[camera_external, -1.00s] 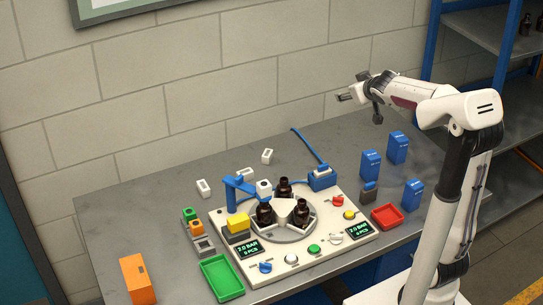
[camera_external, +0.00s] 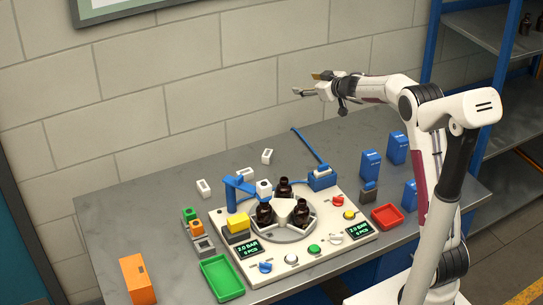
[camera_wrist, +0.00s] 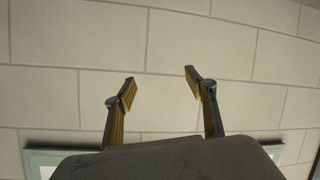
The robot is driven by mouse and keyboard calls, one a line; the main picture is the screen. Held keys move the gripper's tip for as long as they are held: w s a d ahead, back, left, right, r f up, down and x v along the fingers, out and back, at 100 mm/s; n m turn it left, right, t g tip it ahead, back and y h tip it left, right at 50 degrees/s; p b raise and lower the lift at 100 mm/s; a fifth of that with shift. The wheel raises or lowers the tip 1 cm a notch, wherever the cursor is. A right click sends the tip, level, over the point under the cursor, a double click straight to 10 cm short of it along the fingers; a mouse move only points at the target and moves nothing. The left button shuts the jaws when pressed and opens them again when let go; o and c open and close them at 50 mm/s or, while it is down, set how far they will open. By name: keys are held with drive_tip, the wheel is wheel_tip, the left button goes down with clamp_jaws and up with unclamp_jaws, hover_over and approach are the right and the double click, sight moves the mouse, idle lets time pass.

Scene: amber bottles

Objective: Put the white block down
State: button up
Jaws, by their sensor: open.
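Several small white blocks with dark slots lie on the grey table in the external view: one (camera_external: 203,188) at the left, one (camera_external: 267,156) farther back, and one (camera_external: 246,174) near the blue bracket. I cannot tell which one the task means. My gripper (camera_external: 306,84) is open and empty, raised high above the back of the table and well apart from the blocks. In the wrist view, its two fingers (camera_wrist: 159,82) are spread with only the wall behind them.
A white machine panel (camera_external: 330,240) holds a round station with amber bottles (camera_external: 302,215). A green tray (camera_external: 221,278), a red tray (camera_external: 387,217), an orange box (camera_external: 138,279) and blue boxes (camera_external: 397,148) stand around it.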

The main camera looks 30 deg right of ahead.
drive_tip(key=w+a+f+n+g+y, duration=0.1)
drive_tip(key=w+a+f+y, duration=0.15)
drive_tip(key=f, duration=0.35)
drive_tip(key=w+a+f+n+g+y, duration=0.1)
drive_tip(key=w+f+n+y, duration=0.15)
drive_tip(key=f, duration=0.45)
drive_tip(key=g+y, duration=0.2)
approach(266, 153)
drive_tip(key=shift+w+a+r+n, duration=0.1)
drive_tip(key=shift+w+a+n, duration=0.15)
drive_tip(key=shift+w, duration=0.25)
drive_tip(key=shift+w+a+r+n, duration=0.1)
drive_tip(key=shift+w+a, duration=0.15)
drive_tip(key=shift+w, duration=0.2)
drive_tip(key=shift+s+a+f+g, duration=0.1)
drive_tip(key=shift+s+f+g, duration=0.1)
drive_tip(key=shift+f+g, duration=0.25)
drive_tip(key=shift+w+a+f, duration=0.1)
drive_tip(key=shift+x, duration=1.1)
drive_tip(key=shift+w+a+f, duration=0.1)
drive_tip(key=shift+w+f, duration=0.05)
